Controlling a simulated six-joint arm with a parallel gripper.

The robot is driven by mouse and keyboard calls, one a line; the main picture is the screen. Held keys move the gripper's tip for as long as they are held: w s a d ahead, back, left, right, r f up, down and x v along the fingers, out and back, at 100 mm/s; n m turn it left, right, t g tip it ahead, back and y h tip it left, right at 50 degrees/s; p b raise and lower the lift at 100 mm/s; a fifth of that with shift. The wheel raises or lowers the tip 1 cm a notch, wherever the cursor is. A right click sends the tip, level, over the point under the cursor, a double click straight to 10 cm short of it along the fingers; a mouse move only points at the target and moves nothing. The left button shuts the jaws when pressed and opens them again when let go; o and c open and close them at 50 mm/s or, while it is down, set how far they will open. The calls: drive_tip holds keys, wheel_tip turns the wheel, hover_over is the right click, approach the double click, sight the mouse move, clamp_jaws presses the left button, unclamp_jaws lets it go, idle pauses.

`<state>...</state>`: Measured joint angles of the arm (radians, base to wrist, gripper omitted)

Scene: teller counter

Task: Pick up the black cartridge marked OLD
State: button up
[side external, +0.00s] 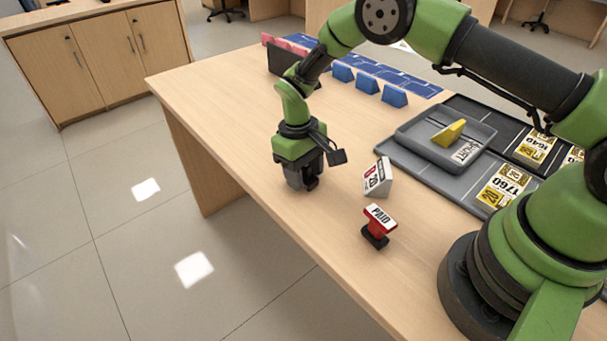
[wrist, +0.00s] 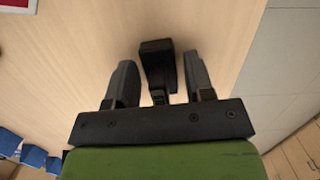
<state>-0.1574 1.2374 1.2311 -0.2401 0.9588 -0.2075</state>
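A small black block (wrist: 156,60), which looks like the cartridge, lies on the wooden counter in the wrist view. No OLD marking can be read on it. My gripper (wrist: 158,68) points down over it, with one grey finger on each side of the block. The fingers are apart, and narrow gaps show between them and the block. In the side view my gripper (side external: 303,184) is low at the counter's near left part. A dark piece of the block (side external: 313,183) shows at its right side, and the rest is hidden behind the fingers.
A red PAID stamp (side external: 379,222) on a black pad and a white wedge sign (side external: 378,178) stand right of my gripper. A grey tray (side external: 408,136) holds a yellow wedge (side external: 448,133). Blue wedges (side external: 367,84) stand farther back. The counter edge is close on the left.

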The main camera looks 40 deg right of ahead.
drive_tip(key=c, duration=0.6)
drive_tip(key=shift+c, duration=0.2)
